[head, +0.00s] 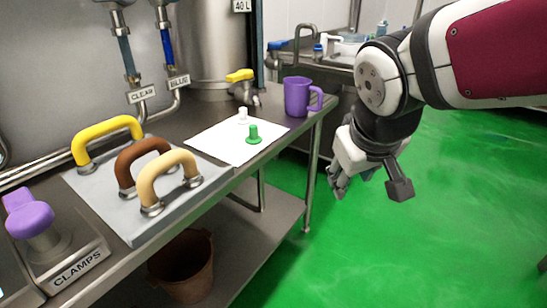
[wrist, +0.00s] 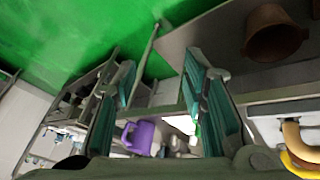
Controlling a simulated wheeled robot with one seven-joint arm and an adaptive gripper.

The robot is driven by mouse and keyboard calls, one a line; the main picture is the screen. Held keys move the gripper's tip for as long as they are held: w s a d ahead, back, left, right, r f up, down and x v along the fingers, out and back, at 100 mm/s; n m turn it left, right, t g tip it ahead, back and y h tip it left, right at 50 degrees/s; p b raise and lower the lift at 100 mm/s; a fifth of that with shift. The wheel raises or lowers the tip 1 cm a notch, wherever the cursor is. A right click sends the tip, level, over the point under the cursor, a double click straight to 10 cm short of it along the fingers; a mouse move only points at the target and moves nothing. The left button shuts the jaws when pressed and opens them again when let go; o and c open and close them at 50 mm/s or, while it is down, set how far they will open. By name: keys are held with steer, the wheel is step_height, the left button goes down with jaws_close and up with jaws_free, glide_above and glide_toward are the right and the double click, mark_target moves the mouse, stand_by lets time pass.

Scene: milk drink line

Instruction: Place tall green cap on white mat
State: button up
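The tall green cap (head: 253,135) stands upright on the white mat (head: 215,140), toward its right front side, on the steel bench. A smaller white cap (head: 242,113) stands behind it on the same mat. My gripper (head: 369,186) hangs to the right of the bench, over the green floor and apart from the caps. Its fingers are spread and nothing is between them. In the wrist view my gripper (wrist: 160,85) shows two teal-padded fingers wide apart. A bit of the white mat (wrist: 182,123) shows between them there; the right finger hides part of that area.
A purple mug (head: 298,97) stands at the bench's right end, behind the mat. Yellow, brown and tan handles rise from a grey plate (head: 130,213) on the left. A yellow-handled tap (head: 240,76) is behind the mat. A brown bucket (head: 183,265) sits below.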

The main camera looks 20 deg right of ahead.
steer(key=s+a+g+y, duration=0.1)
steer(key=s+a+g, duration=0.1)
steer(key=s, duration=0.6)
steer(key=s+a+f+g+y, duration=0.1)
steer(key=s+a+g, duration=0.1)
steer(key=s+a, duration=0.3)
steer(key=s, duration=0.3)
steer(key=shift+s+y, duration=0.2)
steer(key=shift+y, duration=0.1)
step_height(320, 180, up, 20)
steer(key=t+p, duration=0.3)
steer(key=p, duration=1.5)
steer(key=shift+a+f, duration=0.2)
